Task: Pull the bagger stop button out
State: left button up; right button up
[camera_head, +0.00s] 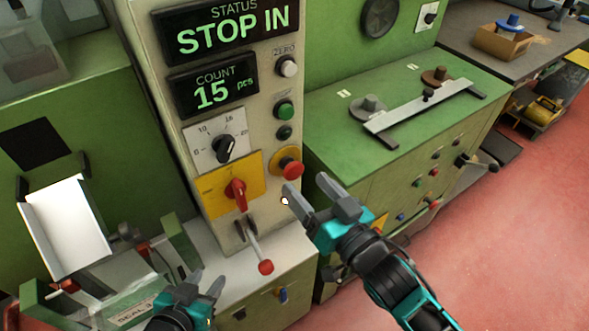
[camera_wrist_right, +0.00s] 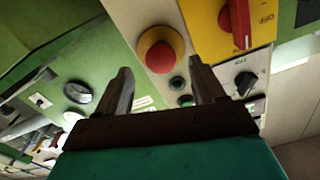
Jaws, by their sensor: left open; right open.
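The red mushroom stop button (camera_head: 293,169) sits on a yellow round base on the cream bagger panel, right of the red rotary switch. In the right wrist view the button (camera_wrist_right: 161,57) is ahead, beyond the fingertips and between their lines. My right gripper (camera_head: 314,197) is open and empty, just below and right of the button, apart from it. Its fingers also show in the right wrist view (camera_wrist_right: 160,85). My left gripper (camera_head: 205,284) is open at the bottom, low in front of the machine. The display (camera_head: 232,30) reads STOP IN.
The red rotary switch (camera_head: 236,194) on a yellow plate and a red-tipped lever (camera_head: 265,267) are close by on the left. Green buttons (camera_head: 284,110) sit above the stop button. A green bench (camera_head: 400,130) stands to the right. Red floor is clear at right.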

aim_at(296, 175)
jog(key=shift+x, duration=2.6)
jog(key=shift+c, duration=0.3)
grip_shut()
